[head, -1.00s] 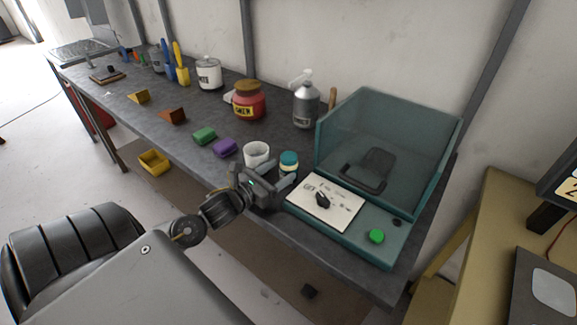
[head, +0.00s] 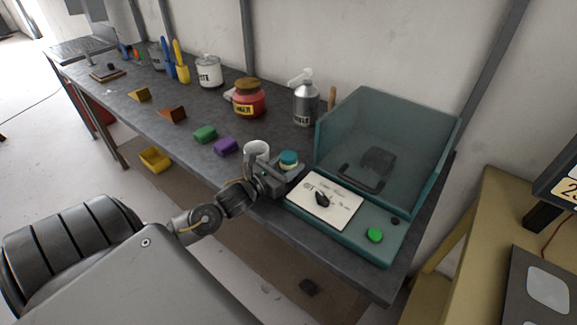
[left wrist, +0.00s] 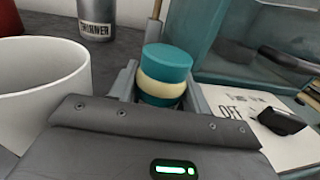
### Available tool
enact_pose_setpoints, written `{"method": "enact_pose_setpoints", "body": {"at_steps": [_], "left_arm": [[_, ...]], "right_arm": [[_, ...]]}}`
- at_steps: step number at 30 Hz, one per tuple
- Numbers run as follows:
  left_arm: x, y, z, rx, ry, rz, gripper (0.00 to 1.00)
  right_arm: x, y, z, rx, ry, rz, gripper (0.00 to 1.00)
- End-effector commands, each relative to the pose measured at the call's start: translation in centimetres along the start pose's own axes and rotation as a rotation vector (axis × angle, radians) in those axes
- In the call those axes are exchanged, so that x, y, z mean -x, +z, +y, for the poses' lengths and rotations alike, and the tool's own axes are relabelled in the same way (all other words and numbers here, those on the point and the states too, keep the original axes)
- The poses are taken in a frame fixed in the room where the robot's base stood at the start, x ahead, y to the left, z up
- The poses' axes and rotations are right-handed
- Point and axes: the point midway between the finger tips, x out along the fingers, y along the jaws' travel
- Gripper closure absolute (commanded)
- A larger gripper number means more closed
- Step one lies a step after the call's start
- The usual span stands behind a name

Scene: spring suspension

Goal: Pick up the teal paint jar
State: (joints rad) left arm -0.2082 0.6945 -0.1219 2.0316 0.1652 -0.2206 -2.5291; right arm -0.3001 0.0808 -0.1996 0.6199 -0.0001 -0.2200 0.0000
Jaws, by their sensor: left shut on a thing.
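The teal paint jar (head: 289,159) has a teal lid and a cream band, and stands upright at the bench's front edge. In the left wrist view the jar (left wrist: 165,74) sits between the two fingers. My left gripper (head: 285,170) is shut on the jar, with one finger on each side of it. The gripper also shows in the left wrist view (left wrist: 162,92). The jar's base is hidden by the gripper, so I cannot tell whether it touches the bench. My right gripper is not in view.
A white cup (head: 256,150) stands close on the left of the jar. A teal machine with a clear cover (head: 385,140) and a dial panel (head: 340,208) is close on the right. Behind are a grey thinner bottle (head: 306,105) and a red jar (head: 249,100).

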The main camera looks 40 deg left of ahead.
Motion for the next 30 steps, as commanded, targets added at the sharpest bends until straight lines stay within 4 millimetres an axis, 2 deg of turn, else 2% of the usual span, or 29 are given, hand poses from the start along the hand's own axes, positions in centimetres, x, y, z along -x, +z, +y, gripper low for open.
{"method": "enact_pose_setpoints", "body": {"at_steps": [8,15,26,30], "left_arm": [[0.0,1.0,0.0,-0.001,0.0,-0.002,0.83],[0.1,4.2,0.1,-0.002,0.0,-0.002,0.83],[4.1,10.2,3.4,-0.003,0.0,0.002,0.83],[6.4,11.0,5.2,-0.003,0.001,0.005,0.83]], "right_arm": [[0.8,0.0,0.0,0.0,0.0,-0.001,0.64],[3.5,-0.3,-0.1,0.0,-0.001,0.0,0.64],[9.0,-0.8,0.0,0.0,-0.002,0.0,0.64],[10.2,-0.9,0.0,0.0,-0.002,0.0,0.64]]}}
